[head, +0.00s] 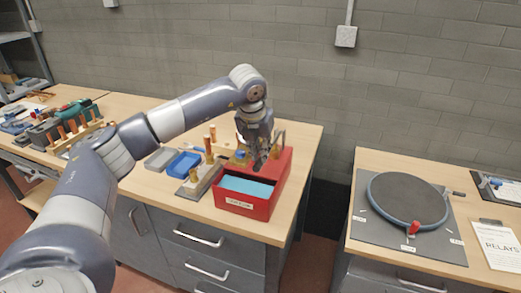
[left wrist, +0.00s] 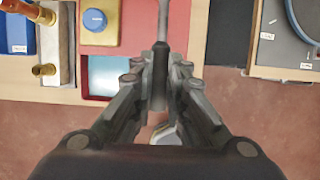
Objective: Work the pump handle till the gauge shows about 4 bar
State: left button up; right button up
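The red test pump (head: 262,208) stands near the right front edge of the middle bench, with an open tank holding pale blue liquid. My left gripper (head: 262,160) is above it. In the left wrist view my left gripper (left wrist: 161,80) has its fingers closed around the dark grip of the pump handle (left wrist: 162,30), a grey rod. A blue round knob (left wrist: 95,19) sits on a brass-coloured block beside the tank. I cannot make out a gauge face or reading; my gripper covers part of the pump. My right gripper is out of view.
Left of the pump are a blue tray (head: 183,164), a grey tray (head: 161,158) and copper pipe pieces (head: 209,150) on a metal block. A separate right bench holds a round dark disc (head: 408,198) with a red handle and a RELAYS sheet (head: 500,244). A gap separates the benches.

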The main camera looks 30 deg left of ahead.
pick_arm(q)
jog(key=shift+f, duration=0.3)
jog(key=shift+r, duration=0.1)
notch_tip(320, 180, up, 8)
jog(key=p, duration=0.4)
jog(key=shift+p, duration=0.4)
